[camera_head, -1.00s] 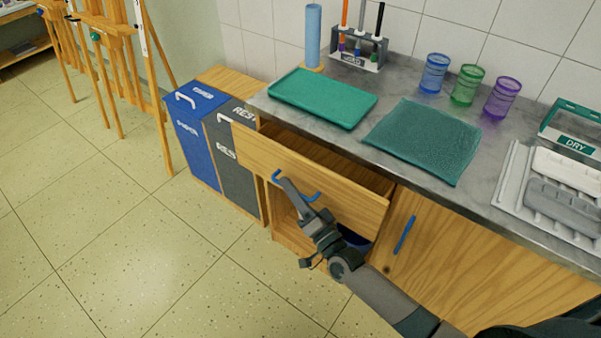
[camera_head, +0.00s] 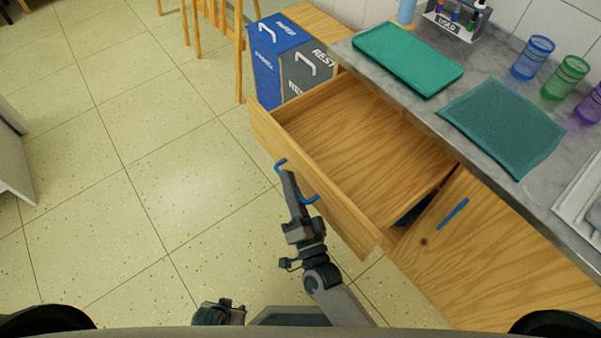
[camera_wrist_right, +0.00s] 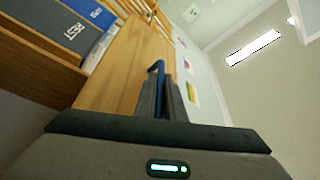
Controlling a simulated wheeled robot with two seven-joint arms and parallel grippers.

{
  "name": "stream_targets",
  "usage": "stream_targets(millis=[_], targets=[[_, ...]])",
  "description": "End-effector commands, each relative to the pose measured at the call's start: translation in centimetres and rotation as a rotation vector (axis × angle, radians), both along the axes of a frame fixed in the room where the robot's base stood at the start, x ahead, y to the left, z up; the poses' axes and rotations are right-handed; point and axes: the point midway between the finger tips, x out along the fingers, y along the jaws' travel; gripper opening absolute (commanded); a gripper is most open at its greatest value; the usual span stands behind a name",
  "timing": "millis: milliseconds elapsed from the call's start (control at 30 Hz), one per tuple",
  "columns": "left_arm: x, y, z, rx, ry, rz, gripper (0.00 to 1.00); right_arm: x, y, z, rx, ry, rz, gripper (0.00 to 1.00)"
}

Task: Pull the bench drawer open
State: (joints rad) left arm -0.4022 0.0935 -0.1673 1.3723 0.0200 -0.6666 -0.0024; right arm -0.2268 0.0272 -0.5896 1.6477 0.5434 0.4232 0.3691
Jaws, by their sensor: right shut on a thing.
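The wooden bench drawer (camera_head: 345,210) stands far out from under the grey worktop, and its bare wooden inside shows. Its blue handle (camera_head: 309,199) is on the front panel. My right gripper (camera_head: 288,178) is shut on the middle of this handle; in the right wrist view the fingers (camera_wrist_right: 163,100) close around the blue handle (camera_wrist_right: 157,67). My left gripper (camera_head: 220,312) is low at the bottom edge of the head view, away from the drawer. Its fingertips cannot be made out.
Blue and grey bins (camera_head: 276,52) stand left of the bench. A green tray (camera_head: 408,57), a green cloth (camera_head: 502,122) and several coloured cups (camera_head: 532,57) are on the worktop (camera_head: 440,112). A cupboard door with a blue handle (camera_head: 453,212) is right of the drawer. Floor to the left is clear.

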Motion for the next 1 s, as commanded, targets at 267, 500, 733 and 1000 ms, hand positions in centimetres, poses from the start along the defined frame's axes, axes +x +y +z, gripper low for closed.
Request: stream_targets(millis=[267,500,733,1000], targets=[[0.1,0.0,0.0,0.000,-0.001,0.000,0.31,-0.1,0.0,-0.1,-0.002,0.002,0.000,0.00],[0.1,0.0,0.0,0.000,-0.002,-0.001,0.31,-0.1,0.0,-0.1,-0.002,0.002,0.000,0.17],[0.1,0.0,0.0,0.000,-0.001,-0.001,0.31,-0.2,0.0,-0.1,-0.001,0.001,0.000,0.17],[-0.1,0.1,-0.3,0.003,0.015,0.001,0.31,-2.2,-0.7,-0.7,-0.001,0.003,0.000,0.17]])
